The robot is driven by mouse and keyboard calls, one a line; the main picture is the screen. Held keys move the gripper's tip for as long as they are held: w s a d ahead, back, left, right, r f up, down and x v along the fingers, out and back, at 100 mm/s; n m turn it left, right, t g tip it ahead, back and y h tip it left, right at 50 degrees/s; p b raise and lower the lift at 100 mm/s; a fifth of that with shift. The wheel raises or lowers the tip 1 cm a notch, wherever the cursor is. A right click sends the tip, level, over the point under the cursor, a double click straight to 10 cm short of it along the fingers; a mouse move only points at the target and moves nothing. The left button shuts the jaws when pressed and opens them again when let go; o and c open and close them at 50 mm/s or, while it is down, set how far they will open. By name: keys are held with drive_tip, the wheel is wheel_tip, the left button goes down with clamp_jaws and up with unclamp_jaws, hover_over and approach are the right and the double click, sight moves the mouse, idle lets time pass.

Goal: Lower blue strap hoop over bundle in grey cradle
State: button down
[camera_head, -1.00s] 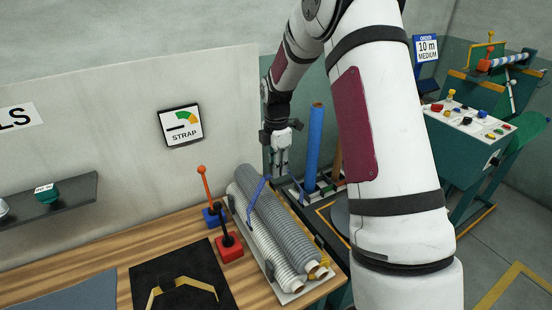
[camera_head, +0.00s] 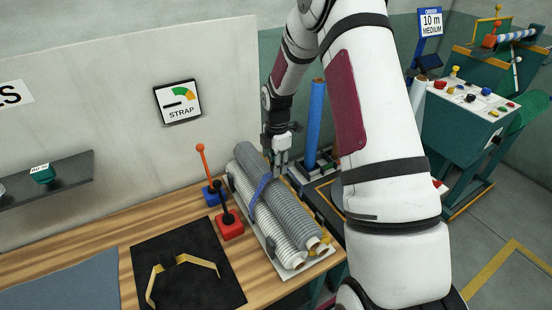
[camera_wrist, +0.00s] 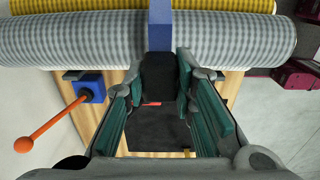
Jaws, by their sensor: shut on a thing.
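A bundle of grey netting rolls (camera_head: 278,205) lies in the pale grey cradle (camera_head: 312,265) on the bench. The blue strap hoop (camera_head: 261,188) crosses the top of the rolls near their far half. My gripper (camera_head: 281,167) is at the bundle's far right side, fingers pointing down, shut on the hoop. In the wrist view the blue strap (camera_wrist: 160,28) runs over a grey roll (camera_wrist: 230,38), and a black block sits between my fingertips (camera_wrist: 160,75).
An orange-knobbed lever (camera_head: 203,165) on a blue base and a black lever (camera_head: 227,210) on a red base stand close left of the cradle. A black mat (camera_head: 190,275) with a yellow band lies in front. A blue roll (camera_head: 315,125) stands upright behind, right of my gripper.

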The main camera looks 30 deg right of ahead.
drive_tip(key=shift+f+b, duration=0.3)
drive_tip(key=shift+f, duration=1.6)
drive_tip(key=c, duration=1.2)
unclamp_jaws()
drive_tip(key=shift+c, duration=0.2)
drive_tip(key=shift+r, duration=0.1)
